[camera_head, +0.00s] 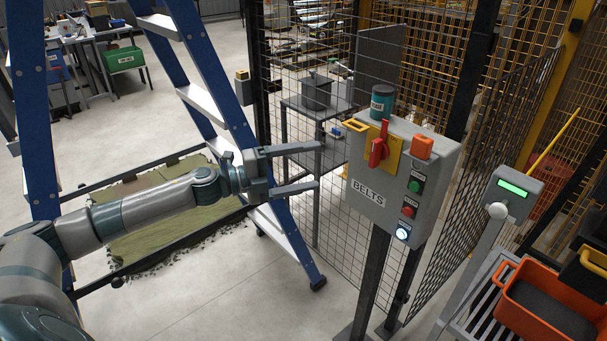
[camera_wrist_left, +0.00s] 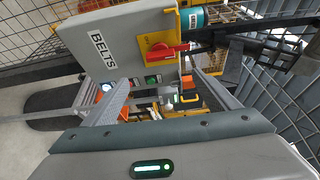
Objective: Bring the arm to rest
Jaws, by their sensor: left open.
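My left gripper (camera_head: 318,164) is open and empty in the head view, with its two fingers apart and pointing right toward the grey BELTS control box (camera_head: 372,205). A gap shows between the fingertips and the box. In the left wrist view both fingers (camera_wrist_left: 160,85) are spread, with nothing held between them, and the BELTS box (camera_wrist_left: 115,50) is ahead. The box carries a red rotary switch (camera_head: 378,150) on a yellow plate, its handle upright in the head view. My right gripper is in neither view.
A blue stepladder (camera_head: 205,70) stands behind my left arm. Wire mesh fencing (camera_head: 340,225) runs behind the box. A teal can (camera_head: 382,100) stands on the box. A grey post with a green display (camera_head: 515,190) and an orange crate (camera_head: 505,308) are at the right.

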